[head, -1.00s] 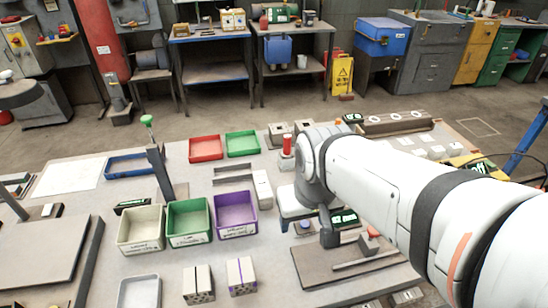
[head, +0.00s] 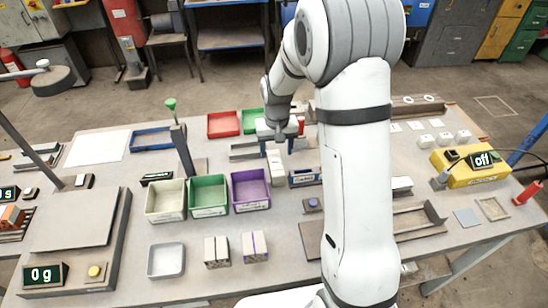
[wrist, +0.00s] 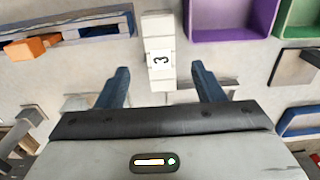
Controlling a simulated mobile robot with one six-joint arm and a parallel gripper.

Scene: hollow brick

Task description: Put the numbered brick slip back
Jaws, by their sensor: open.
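A pale, segmented block (head: 275,166) lies on the table just right of the purple bin. In the wrist view a segment marked "3" (wrist: 159,57) shows on this pale strip, so it appears to be the numbered slip; whether it is separate from the rest I cannot tell. My gripper (head: 278,135) is over the far end of the strip, pointing down. In the wrist view my gripper (wrist: 160,72) is open, with one blue finger on each side of the strip and nothing held. Contact with the strip cannot be told.
Beige (head: 166,200), green (head: 209,195) and purple (head: 250,190) bins stand left of the strip. A blue holder (head: 304,178) lies to its right. Red (head: 223,125) and green trays (head: 254,121) sit behind. A post (head: 183,150) rises behind the bins. Two striped blocks lie in front.

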